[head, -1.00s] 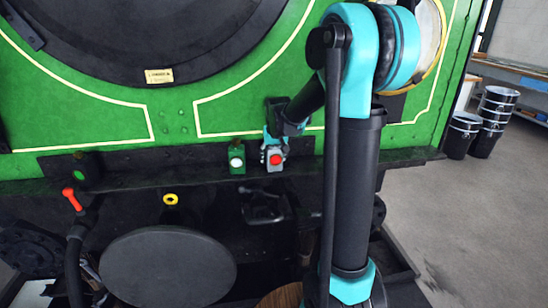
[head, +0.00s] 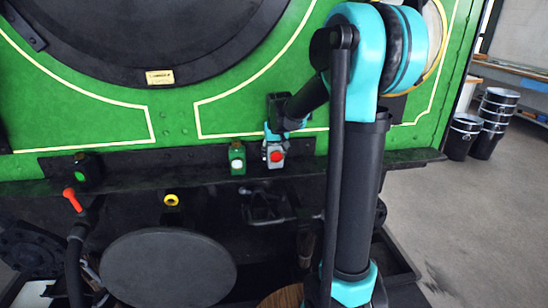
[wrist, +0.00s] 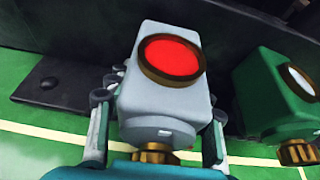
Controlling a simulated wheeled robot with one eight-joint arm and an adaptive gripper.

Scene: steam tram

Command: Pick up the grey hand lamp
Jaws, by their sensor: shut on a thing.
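The grey hand lamp (head: 276,160) has a round red lens in a brass-coloured ring. In the head view it is upright, in front of the dark shelf on the green front. In the wrist view the lamp (wrist: 160,100) fills the middle, with a brass knob at its near end. My gripper (wrist: 158,125) has a finger on each side of it and is shut on it. In the head view my gripper (head: 273,136) comes down on the lamp from above. The dark shelf shows behind the lamp's lower part; I cannot tell whether they touch.
A green lamp with a white lens (head: 237,159) stands close to the left of the grey lamp. A dark lamp with a green lens (head: 86,170) is farther left. A red-handled lever (head: 73,199) and round dark seat (head: 168,268) are lower down.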

